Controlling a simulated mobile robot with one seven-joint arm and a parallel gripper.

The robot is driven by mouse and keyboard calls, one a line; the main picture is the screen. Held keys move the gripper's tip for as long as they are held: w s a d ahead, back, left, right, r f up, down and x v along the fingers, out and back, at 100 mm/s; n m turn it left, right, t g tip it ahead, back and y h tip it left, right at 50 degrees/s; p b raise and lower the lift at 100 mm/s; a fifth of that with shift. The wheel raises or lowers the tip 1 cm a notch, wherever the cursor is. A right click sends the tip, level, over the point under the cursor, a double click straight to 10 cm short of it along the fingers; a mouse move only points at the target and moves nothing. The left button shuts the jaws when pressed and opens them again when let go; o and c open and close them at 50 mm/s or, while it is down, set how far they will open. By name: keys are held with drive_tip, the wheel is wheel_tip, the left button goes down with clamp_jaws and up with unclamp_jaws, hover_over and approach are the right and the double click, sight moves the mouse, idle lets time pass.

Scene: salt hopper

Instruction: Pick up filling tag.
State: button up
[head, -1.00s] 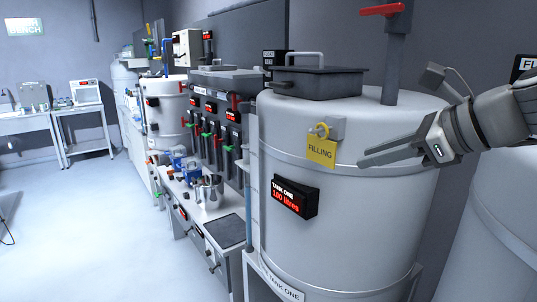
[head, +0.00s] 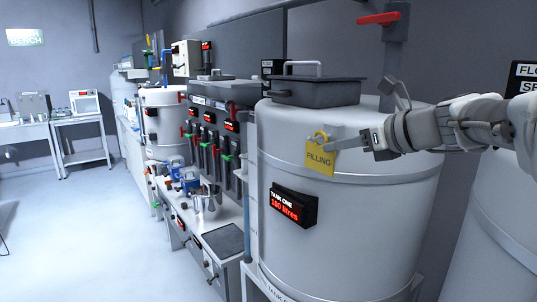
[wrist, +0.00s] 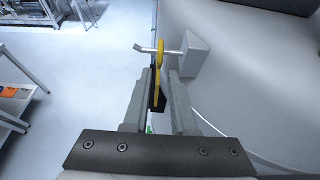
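The yellow filling tag (head: 318,158) hangs by its yellow ring from a grey hook bracket (head: 335,135) on the side of tank one (head: 350,215). My gripper (head: 330,156) reaches in from the right, with its fingertips at the tag. In the wrist view the tag (wrist: 157,88) appears edge-on between the two grey fingers of my gripper (wrist: 160,74). The fingers stand apart on either side of it, with a gap visible on the right. The ring (wrist: 173,52) is still on the hook, beyond the fingertips.
A black display reading 100 litres (head: 293,207) sticks out from the tank below the tag. Open floor (head: 90,230) lies to the left.

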sight(320, 146)
drive_tip(key=x, duration=0.6)
drive_tip(key=shift+s, duration=0.1)
clamp_jaws()
